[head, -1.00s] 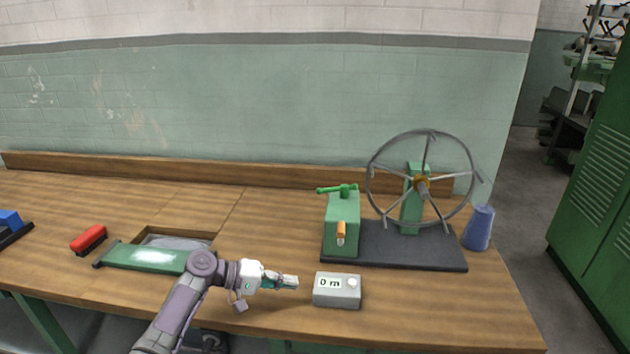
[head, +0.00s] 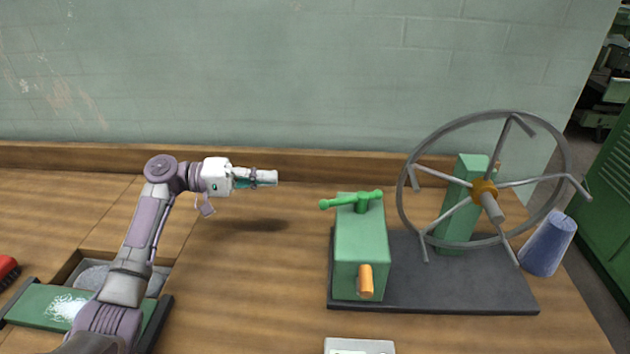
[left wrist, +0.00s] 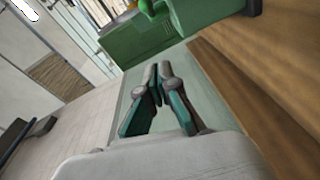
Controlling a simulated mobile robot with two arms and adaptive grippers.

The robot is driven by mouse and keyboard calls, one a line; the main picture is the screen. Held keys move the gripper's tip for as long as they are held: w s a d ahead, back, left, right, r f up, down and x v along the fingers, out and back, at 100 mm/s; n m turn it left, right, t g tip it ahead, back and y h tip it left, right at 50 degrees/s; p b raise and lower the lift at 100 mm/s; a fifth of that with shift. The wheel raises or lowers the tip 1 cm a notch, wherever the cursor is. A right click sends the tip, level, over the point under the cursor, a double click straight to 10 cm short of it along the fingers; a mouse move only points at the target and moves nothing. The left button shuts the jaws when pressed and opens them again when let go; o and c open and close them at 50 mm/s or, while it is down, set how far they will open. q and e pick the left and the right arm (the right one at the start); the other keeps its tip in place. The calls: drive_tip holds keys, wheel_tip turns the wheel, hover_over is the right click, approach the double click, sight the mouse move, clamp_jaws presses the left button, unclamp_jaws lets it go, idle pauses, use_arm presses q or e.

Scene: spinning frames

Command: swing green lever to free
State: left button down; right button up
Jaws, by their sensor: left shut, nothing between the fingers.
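The green lever (head: 352,199) is a bar with knobbed ends on top of a green box (head: 361,245). It lies across the box top, its left end sticking out past the box. An orange handle (head: 366,280) is on the box's front. My left gripper (head: 276,178) is shut and empty, raised above the bench to the left of the lever and apart from it. Its closed fingers (left wrist: 157,84) show in the left wrist view, with a green part at the top edge. My right gripper is not in view.
A spoked wheel (head: 411,212) on a green post stands on the dark base plate (head: 450,297), right of the box. A blue cone (head: 549,245) stands at the right. A grey counter box (head: 359,346) is at the front. Bench space left of the base is clear.

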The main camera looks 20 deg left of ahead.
use_arm(q)
drive_tip(key=d+f+p, duration=0.1)
drive_tip(key=d+p, duration=0.5)
drive_tip(key=d, duration=0.5)
drive_tip(key=shift+w+d, duration=0.2)
drive_tip(key=shift+d, duration=0.2)
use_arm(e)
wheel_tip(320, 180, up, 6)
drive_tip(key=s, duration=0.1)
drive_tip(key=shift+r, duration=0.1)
use_arm(q)
drive_tip(key=shift+s+d, duration=0.1)
